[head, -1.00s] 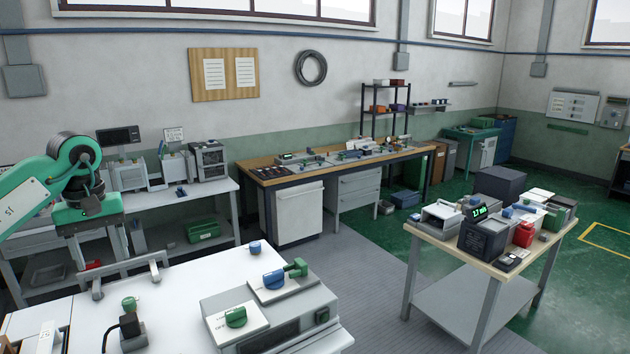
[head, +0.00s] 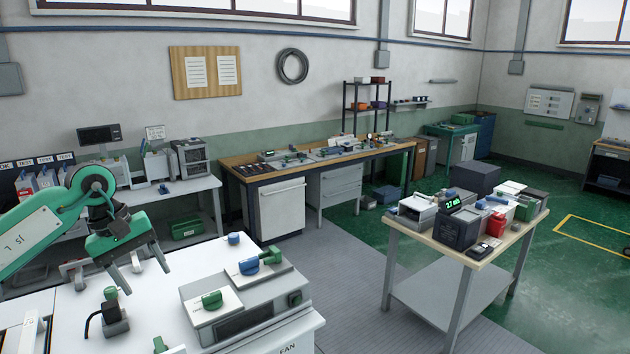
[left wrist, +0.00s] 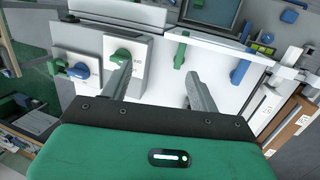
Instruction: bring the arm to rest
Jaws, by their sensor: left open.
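My left arm comes in from the left in the head view. Its green gripper (head: 143,279) hangs above the far left part of the white bench top (head: 150,315). The two grey fingers are apart with nothing between them. In the left wrist view the same open fingers (left wrist: 157,82) point over the white top. My right gripper is not in the frames.
A small blue cap (head: 234,239) and a black plug-like part (head: 112,316) are on the bench. A wooden-topped cart (head: 440,251) with several boxes stands to the right. A long workbench (head: 262,180) runs along the wall. Grey floor lies open between.

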